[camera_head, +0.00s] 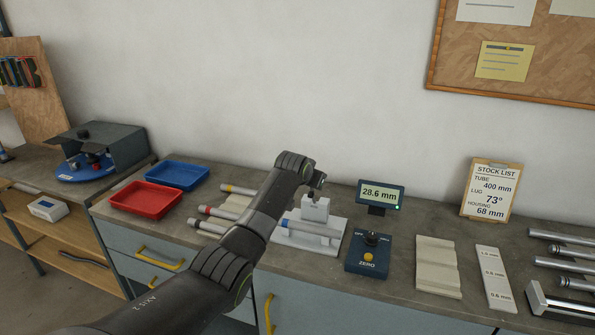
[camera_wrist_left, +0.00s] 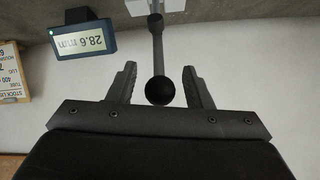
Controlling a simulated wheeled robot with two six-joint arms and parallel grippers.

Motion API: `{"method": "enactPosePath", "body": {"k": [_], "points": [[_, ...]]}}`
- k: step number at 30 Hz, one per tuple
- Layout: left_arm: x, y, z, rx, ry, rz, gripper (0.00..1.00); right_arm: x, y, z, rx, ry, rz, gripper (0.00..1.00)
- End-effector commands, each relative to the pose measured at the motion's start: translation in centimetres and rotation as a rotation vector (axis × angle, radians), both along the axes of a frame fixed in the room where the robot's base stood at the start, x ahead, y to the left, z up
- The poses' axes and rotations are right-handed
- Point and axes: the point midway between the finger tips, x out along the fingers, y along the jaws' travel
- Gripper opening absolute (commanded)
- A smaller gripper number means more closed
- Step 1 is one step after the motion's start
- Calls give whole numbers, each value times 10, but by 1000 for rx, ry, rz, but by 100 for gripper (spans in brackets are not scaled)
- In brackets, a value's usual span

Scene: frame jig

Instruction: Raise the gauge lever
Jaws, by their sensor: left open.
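The gauge (camera_head: 316,210) is a pale block on a light base, with a tube lying in it. In the left wrist view its lever (camera_wrist_left: 157,45) is a thin grey rod ending in a black ball knob (camera_wrist_left: 160,90). My left gripper (camera_wrist_left: 160,84) is open, with one finger on each side of the knob and visible gaps. In the head view my left gripper (camera_head: 316,181) is just above the gauge, and my arm hides part of it. The display (camera_head: 380,195) reads 28.6 mm; it also shows upside down in the left wrist view (camera_wrist_left: 82,40). My right gripper is not in view.
A dark blue ZERO box (camera_head: 368,255) stands right of the gauge. Beyond it are a cream grooved block (camera_head: 437,266), a white marked strip (camera_head: 494,278) and several tubes. Red (camera_head: 146,200) and blue (camera_head: 178,175) trays sit at left. The wall is close behind.

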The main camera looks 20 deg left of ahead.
Motion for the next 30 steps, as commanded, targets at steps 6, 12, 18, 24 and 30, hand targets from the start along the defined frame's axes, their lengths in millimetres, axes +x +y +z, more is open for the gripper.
{"method": "enactPosePath", "body": {"k": [6,12,18,24,30], "points": [[-16,1,12,0,-2,0,46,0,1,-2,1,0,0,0],[-33,2,24,0,-2,2,46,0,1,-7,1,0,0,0],[-52,2,39,-1,-2,1,46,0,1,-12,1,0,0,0],[-74,3,55,0,-2,0,46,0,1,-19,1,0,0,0],[-96,5,73,1,-2,1,46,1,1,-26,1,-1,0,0]]}}
